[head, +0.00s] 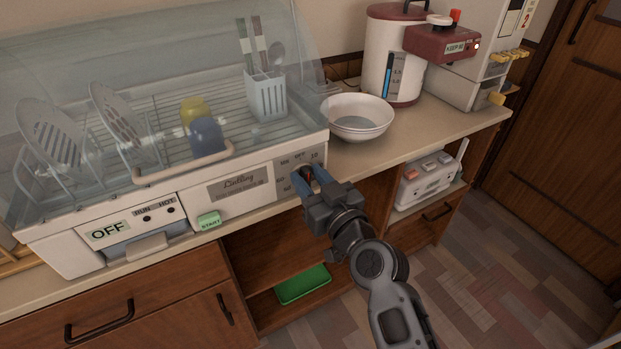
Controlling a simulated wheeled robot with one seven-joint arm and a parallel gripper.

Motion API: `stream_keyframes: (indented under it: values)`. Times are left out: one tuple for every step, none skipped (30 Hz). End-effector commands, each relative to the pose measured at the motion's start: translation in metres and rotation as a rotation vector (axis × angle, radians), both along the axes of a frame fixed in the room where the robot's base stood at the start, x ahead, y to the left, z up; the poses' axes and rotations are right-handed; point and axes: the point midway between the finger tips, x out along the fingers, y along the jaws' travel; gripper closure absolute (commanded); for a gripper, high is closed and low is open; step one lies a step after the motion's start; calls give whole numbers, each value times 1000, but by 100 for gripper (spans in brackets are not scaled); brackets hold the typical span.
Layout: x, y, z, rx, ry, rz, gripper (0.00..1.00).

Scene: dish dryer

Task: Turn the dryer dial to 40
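The dish dryer (180,192) is a white unit with a clear cover on the counter. Its dial (309,174) is at the right end of the front panel and is mostly hidden by my gripper; a small red and dark part shows. Of the labels around it, OFF at the top and 10 at the upper right can be made out; others are small or covered, and I cannot read a 40. My gripper (309,182) is at the dial, its blue fingers apart on either side of it. I cannot tell whether they press on the dial or where its pointer stands.
A green START button (209,221) and an OFF display (108,231) are on the dryer front. A white bowl (357,117) and a tall white pot (392,60) stand on the counter to the right. Open shelves below hold a green tray (303,284) and a white box (428,178).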

Motion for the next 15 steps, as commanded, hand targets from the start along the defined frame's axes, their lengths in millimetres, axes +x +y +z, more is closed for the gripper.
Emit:
stream_keyframes:
  values:
    - [0, 0, 0, 0, 0, 0, 68]
    - [0, 0, 0, 0, 0, 0, 71]
    - [0, 0, 0, 0, 0, 0, 75]
    - [0, 0, 0, 0, 0, 0, 78]
    - [0, 0, 0, 0, 0, 0, 81]
    - [0, 0, 0, 0, 0, 0, 84]
    - [0, 0, 0, 0, 0, 0, 87]
    - [0, 0, 0, 0, 0, 0, 90]
    - [0, 0, 0, 0, 0, 0, 94]
    - [0, 0, 0, 0, 0, 0, 97]
    - [0, 0, 0, 0, 0, 0, 100]
    - [0, 0, 0, 0, 0, 0, 100]
    - [0, 0, 0, 0, 0, 0, 100]
    - [0, 0, 0, 0, 0, 0, 100]
    - [0, 0, 0, 0, 0, 0, 100]
